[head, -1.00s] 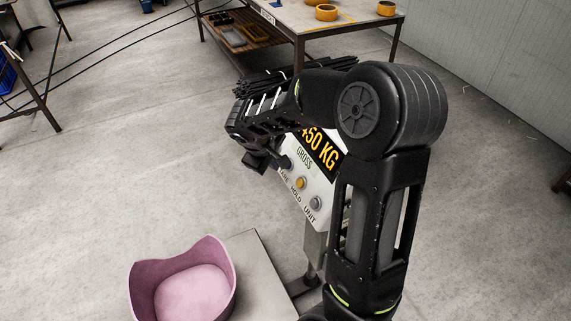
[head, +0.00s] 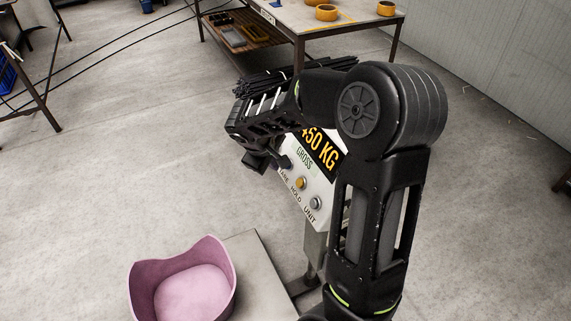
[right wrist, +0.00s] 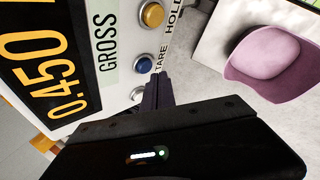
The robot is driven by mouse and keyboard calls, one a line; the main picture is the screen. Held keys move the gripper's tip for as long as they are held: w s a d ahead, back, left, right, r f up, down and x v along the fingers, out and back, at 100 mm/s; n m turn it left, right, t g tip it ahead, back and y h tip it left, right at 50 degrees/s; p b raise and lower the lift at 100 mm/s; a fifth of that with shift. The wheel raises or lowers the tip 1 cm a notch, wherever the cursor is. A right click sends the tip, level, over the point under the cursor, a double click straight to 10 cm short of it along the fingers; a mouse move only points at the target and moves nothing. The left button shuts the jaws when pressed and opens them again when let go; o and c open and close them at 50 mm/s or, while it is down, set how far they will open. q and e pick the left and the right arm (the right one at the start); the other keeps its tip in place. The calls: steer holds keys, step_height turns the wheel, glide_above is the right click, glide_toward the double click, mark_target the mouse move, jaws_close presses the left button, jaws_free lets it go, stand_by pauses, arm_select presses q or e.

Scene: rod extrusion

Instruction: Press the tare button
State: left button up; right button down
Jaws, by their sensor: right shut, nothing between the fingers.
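The scale's indicator panel (head: 322,178) stands tilted behind my right arm, with an orange "450 KG" readout (head: 320,148) and "GROSS" below it. In the right wrist view the readout (right wrist: 48,75) shows 0.450. The blue tare button (right wrist: 145,64) sits by the word TARE. My right gripper (right wrist: 157,82) is shut and empty, its fingertips close beside the tare button; I cannot tell whether they touch it. In the head view my right gripper (head: 280,161) is at the panel's left edge and mostly hides that button. My left gripper is not in view.
The yellow hold button (head: 300,183) and grey unit button (head: 315,203) are close by. A pink bin (head: 182,285) stands on the scale platform (head: 255,262). A table (head: 345,22) with orange rolls is at the back. Open floor lies to the left.

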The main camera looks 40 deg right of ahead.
steer(key=shift+d, duration=0.1)
stand_by(0.4)
steer(key=shift+s+d+f+b, duration=0.1)
steer(key=shift+d+f+b, duration=0.05)
steer(key=shift+d+b, duration=0.15)
steer(key=shift+s+d+f, duration=0.15)
steer(key=shift+d+f, duration=0.1)
steer(key=shift+d, duration=0.2)
stand_by(0.8)
stand_by(0.4)
steer(key=shift+w+a+r, duration=0.15)
steer(key=shift+a+r, duration=0.05)
steer(key=shift+a, duration=0.2)
steer(key=shift+w+a+r, duration=0.1)
steer(key=shift+a+r, duration=0.1)
steer(key=shift+a, duration=0.2)
steer(key=shift+w+a+r, duration=0.25)
steer(key=shift+a+r, duration=0.1)
steer(key=shift+a, duration=0.4)
steer(key=shift+w+a+r, duration=0.2)
steer(key=shift+a+r, duration=0.15)
steer(key=shift+a, duration=0.35)
steer(key=shift+w+a+r, duration=0.25)
steer(key=shift+a+r, duration=0.1)
steer(key=shift+a, duration=0.4)
